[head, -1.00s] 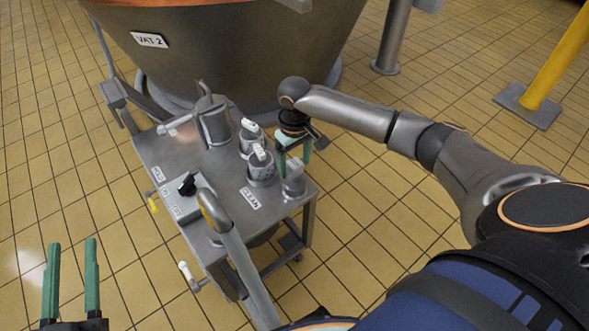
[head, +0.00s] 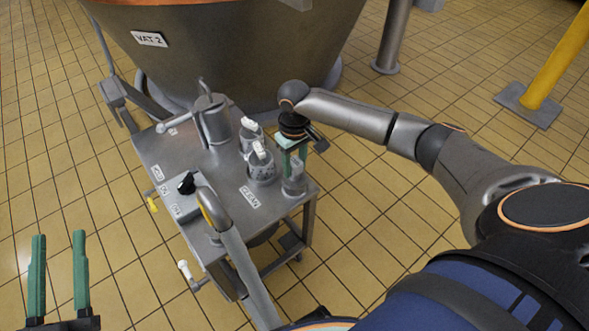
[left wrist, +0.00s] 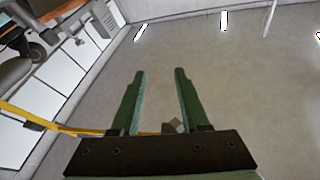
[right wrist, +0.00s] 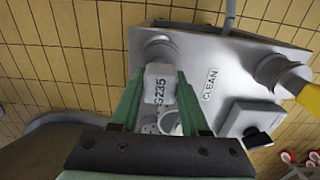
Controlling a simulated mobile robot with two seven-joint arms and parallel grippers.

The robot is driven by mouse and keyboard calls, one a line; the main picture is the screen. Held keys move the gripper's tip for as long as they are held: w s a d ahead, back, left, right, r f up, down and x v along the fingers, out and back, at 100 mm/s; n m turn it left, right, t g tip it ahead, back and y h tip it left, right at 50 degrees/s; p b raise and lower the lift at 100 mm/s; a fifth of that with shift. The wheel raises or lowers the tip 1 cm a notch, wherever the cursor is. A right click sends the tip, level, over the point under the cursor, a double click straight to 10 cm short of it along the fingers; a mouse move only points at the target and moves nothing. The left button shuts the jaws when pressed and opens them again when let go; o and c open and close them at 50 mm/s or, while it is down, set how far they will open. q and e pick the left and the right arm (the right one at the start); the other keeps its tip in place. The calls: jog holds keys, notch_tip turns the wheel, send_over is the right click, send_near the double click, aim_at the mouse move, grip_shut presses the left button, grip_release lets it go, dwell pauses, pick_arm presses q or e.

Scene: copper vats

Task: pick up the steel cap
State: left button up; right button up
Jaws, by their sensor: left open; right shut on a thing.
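The steel cap (head: 294,184) is at the near right corner of the steel trolley top. My right gripper (head: 295,168) reaches down over it from the back right, with its green fingers shut on its upper part. In the right wrist view, a pale piece marked G235 (right wrist: 160,84) sits between the fingertips, with round steel just beyond it. I cannot tell whether the cap is clear of the trolley top. My left gripper (head: 59,238) is open and empty over the floor at lower left; its fingers also stand apart in the left wrist view (left wrist: 161,72).
On the trolley (head: 160,155) stand a steel pot (head: 213,122), two canisters (head: 262,168) with white tags, and a switch box (head: 187,203). The copper vat (head: 230,60) stands close behind. Tiled floor is open at left.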

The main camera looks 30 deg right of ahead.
grip_shut()
jog(key=shift+r, duration=0.1)
jog(key=shift+r, duration=0.2)
notch_tip(320, 180, up, 4)
jog(key=shift+r+p, duration=0.1)
jog(key=shift+p, duration=0.9)
pick_arm(q)
notch_tip(320, 180, down, 20)
jog(key=s+n+g+y+p, duration=0.1)
jog(key=s+n+g+y, duration=0.1)
jog(key=g, duration=0.6)
jog(key=shift+s+a+n+y+p, duration=0.3)
jog(key=shift+a+n+y, duration=0.1)
jog(key=shift+n+y, duration=0.55)
pick_arm(e)
notch_tip(320, 180, up, 5)
jog(key=shift+r, duration=0.15)
pick_arm(q)
jog(key=shift+s, duration=0.1)
pick_arm(e)
jog(key=shift+r, duration=0.1)
